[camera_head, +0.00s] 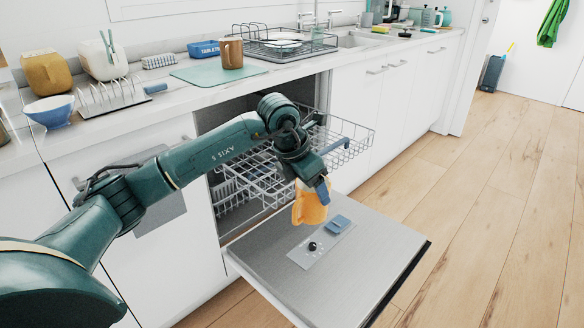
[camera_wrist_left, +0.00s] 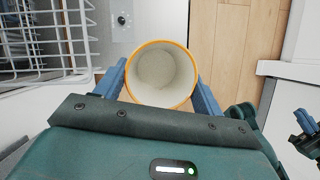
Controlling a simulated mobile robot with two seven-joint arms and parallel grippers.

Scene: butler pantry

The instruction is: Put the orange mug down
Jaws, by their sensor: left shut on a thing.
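The orange mug (camera_head: 309,206) is in my left gripper (camera_head: 319,188), seen in front of the open dishwasher door (camera_head: 350,276) in the head view. I cannot tell the gap below it. In the left wrist view I look into the mug (camera_wrist_left: 162,78), which has a pale, empty inside. The blue fingers of my left gripper (camera_wrist_left: 160,88) close on it from both sides. At the right edge of that view, what looks like my right gripper (camera_wrist_left: 306,133) shows small and dark; its jaws are unclear.
The dishwasher's wire rack (camera_head: 262,172) is pulled out behind the mug. A blue tablet (camera_head: 340,223) lies on the door.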

